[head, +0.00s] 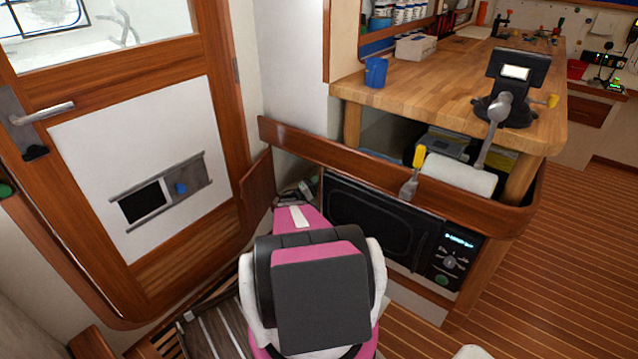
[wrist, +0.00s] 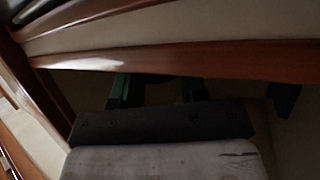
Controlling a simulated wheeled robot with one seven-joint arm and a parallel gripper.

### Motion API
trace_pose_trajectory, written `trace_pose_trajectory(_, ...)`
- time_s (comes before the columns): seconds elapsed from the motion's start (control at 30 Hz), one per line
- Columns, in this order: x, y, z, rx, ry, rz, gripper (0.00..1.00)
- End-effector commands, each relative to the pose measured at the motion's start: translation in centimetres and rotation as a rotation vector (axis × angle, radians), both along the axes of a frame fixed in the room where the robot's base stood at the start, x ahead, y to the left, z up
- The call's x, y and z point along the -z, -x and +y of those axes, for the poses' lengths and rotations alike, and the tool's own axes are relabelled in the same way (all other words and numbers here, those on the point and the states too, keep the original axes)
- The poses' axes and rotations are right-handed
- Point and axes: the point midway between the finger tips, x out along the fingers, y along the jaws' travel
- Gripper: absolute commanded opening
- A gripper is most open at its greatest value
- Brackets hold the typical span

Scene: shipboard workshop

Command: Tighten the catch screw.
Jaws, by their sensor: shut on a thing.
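A blue knob (head: 181,188) sits on a grey sliding plate (head: 190,173) on the white door panel at left in the head view. It looks like the catch screw, but I cannot tell how tight it is. A dark opening shows at the plate's left end. My gripper (wrist: 158,92) shows dimly in the wrist view, its dark greenish fingers beyond the grey body. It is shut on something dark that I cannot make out. In the head view my own arm hides the gripper. The knob is not recognisable in the wrist view; the gripper appears away from it.
The wooden door has a lever handle (head: 42,113). Striped floor (head: 575,250) is clear at right.

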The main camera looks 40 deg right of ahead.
Motion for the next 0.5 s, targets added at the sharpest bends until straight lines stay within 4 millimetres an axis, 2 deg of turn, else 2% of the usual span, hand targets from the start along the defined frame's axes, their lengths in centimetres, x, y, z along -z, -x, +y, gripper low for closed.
trace_pose_trajectory(0.5,0.14,0.08,0.03,0.003,0.048,-0.015,0.16)
